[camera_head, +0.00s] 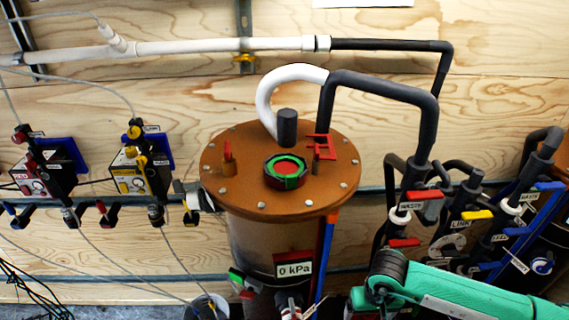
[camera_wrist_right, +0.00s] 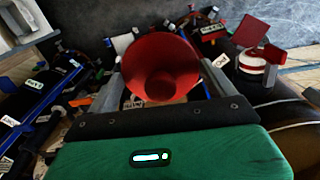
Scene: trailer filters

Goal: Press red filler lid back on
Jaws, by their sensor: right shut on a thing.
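The brown tank lid (camera_head: 240,180) stands at the centre of the head view. On it is a round filler fitting (camera_head: 287,171) with a dark outer ring, a green ring and a red middle. I cannot tell whether the red middle is a lid or an opening. My left gripper is not in view.
A white and dark pipe (camera_head: 385,90) arches over the back of the tank lid. Valves with coloured handles (camera_head: 430,195) crowd the right. Two small control boxes (camera_head: 45,180) with hoses are at the left.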

